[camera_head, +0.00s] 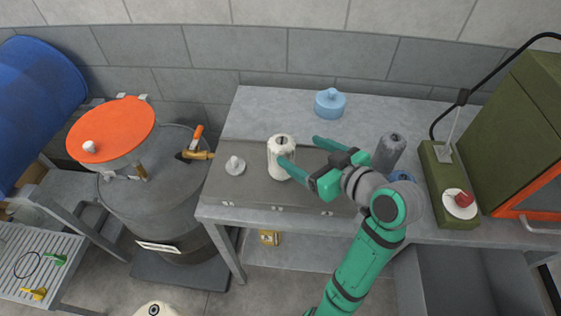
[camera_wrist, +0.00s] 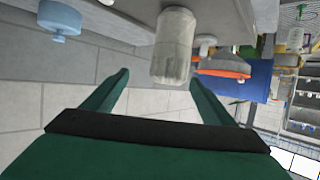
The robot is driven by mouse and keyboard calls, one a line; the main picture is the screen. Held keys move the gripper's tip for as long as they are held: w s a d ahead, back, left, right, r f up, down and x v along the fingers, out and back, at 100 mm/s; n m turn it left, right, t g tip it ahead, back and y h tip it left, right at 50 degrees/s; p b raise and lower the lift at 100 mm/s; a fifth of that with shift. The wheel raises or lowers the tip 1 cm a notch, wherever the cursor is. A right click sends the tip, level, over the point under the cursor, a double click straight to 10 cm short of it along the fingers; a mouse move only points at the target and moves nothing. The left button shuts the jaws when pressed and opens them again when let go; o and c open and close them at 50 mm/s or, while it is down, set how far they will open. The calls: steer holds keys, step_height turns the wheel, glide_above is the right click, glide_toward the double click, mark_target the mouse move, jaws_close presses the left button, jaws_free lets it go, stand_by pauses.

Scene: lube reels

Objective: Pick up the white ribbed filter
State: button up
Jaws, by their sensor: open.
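In the wrist view the filter (camera_wrist: 175,47) appears ahead, between the directions of the two spread fingers (camera_wrist: 158,82), with nothing held.
A light blue capped container (camera_head: 329,103) stands behind. A small grey knobbed piece (camera_head: 235,166) is left of the filter. A grey cylinder (camera_head: 389,152) stands right of my gripper, near a green box (camera_head: 448,185). A drum with an orange lid (camera_head: 112,128) stands left of the bench.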

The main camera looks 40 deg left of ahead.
mark_target(291, 152)
steer(key=shift+g, duration=0.3)
steer(key=a, duration=0.1)
steer(key=a+f, duration=0.1)
steer(key=a, duration=0.1)
steer(key=a+f, duration=0.1)
steer(key=a, duration=0.1)
steer(key=shift+s+a, duration=0.2)
steer(key=shift+a, duration=0.05)
steer(key=shift+f+x, duration=0.15)
steer(key=shift+x, duration=1.35)
steer(key=shift+f+x, duration=0.15)
steer(key=shift+x, duration=1.3)
steer(key=shift+d, duration=0.1)
steer(key=c, duration=1.3)
